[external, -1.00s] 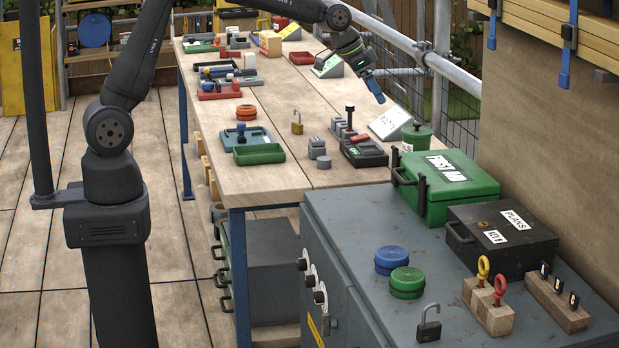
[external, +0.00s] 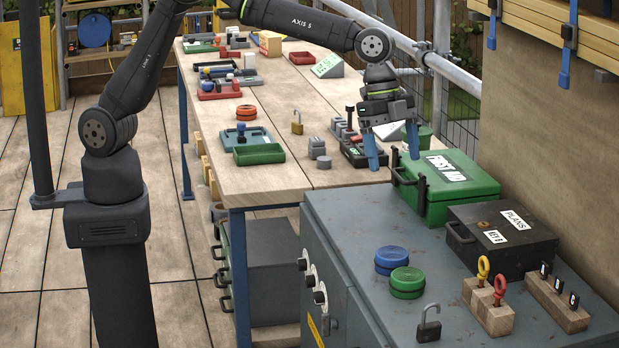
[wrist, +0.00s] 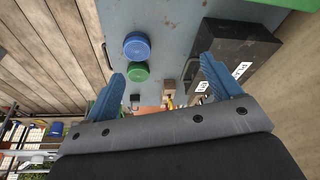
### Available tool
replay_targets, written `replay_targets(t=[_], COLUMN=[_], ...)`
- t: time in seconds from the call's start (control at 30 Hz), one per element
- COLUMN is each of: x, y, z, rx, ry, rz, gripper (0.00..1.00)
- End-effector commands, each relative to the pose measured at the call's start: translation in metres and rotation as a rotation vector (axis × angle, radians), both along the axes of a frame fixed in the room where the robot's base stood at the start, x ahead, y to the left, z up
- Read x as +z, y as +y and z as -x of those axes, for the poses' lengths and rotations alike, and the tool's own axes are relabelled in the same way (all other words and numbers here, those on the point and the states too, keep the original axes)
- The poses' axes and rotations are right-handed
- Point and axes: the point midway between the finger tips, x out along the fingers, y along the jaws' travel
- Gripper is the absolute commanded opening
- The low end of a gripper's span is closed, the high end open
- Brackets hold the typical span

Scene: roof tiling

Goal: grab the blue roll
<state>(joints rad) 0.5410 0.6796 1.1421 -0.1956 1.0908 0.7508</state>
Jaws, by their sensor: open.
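The blue roll (external: 392,260) is a short round disc-like roll on the grey cabinet top (external: 345,215), just behind and left of the green roll (external: 407,282). In the wrist view the blue roll (wrist: 137,45) lies above the green roll (wrist: 138,72), between the two fingers and nearer the left one. My gripper (external: 392,158) is open and empty, with blue fingers pointing down. It is above the far part of the cabinet, beyond and higher than the blue roll.
A green first aid box (external: 448,190) stands beside my gripper. A black plans box (external: 505,238), wooden blocks with coloured rings (external: 490,305) and a padlock (external: 429,325) share the cabinet top. The workbench (external: 285,95) behind carries tools and trays.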

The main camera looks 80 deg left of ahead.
Motion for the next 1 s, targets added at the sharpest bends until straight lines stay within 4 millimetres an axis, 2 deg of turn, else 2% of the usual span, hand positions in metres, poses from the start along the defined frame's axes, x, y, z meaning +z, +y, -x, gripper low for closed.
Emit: replay_targets(t=[0.03, 0.1, 0.2, 0.37, 0.7, 0.8, 1.0], x=[0.0, 0.0, -0.001, -0.018, -0.089, -0.104, -0.118], y=[-0.019, -0.035, -0.048, -0.055, -0.074, -0.079, -0.083], z=[0.012, 0.024, 0.034, 0.036, 0.032, 0.031, 0.03], rx=[-0.053, -0.106, -0.147, -0.16, -0.157, -0.157, -0.155], ry=[0.005, 0.011, 0.016, 0.02, 0.02, 0.019, 0.018], rz=[-0.005, -0.012, -0.017, -0.02, -0.019, -0.019, -0.018], gripper=[0.83, 0.83, 0.83, 0.83, 0.83, 0.83, 0.83])
